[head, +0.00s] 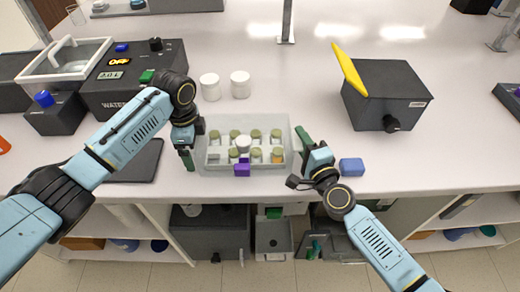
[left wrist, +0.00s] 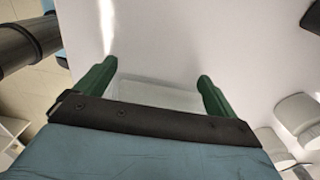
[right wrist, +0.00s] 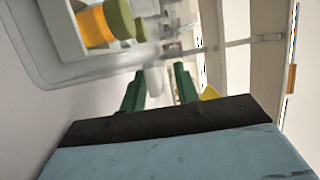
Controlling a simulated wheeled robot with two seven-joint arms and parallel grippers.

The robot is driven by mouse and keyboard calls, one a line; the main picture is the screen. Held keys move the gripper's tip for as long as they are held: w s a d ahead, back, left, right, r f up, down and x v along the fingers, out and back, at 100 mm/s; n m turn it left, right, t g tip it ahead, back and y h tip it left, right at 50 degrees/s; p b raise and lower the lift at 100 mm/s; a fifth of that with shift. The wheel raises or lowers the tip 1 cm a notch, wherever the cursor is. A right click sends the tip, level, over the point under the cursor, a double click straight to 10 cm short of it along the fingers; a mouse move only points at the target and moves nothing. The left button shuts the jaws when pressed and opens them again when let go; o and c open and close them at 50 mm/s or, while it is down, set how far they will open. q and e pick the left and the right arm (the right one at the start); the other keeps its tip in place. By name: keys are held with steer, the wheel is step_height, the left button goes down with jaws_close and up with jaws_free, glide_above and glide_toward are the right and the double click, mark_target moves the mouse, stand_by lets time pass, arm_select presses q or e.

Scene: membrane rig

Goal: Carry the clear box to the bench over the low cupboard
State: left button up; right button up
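The clear box (head: 214,166) stands on the white bench near its front edge, in the middle of the head view. My right gripper (head: 304,145) is beside the right end, fingers apart in the right wrist view (right wrist: 159,80). I cannot tell if either touches the box.
Two white jars (head: 225,86) stand behind the box. A dark water bath (head: 131,85) is at left, a dark box with a yellow flap (head: 388,100) at right. A blue block (head: 351,167) lies near my right gripper. Shelves with bins (head: 273,238) are under the bench.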

arm_select(q)
steer(key=shift+r, duration=0.1)
step_height(320, 180, up, 11)
steer(key=shift+f, duration=0.1)
steer(key=shift+r, duration=0.5)
arm_select(e)
steer(key=shift+s, duration=0.15)
steer(key=v, duration=1.1)
steer(key=shift+s+d, duration=0.1)
steer(key=shift+s, duration=0.3)
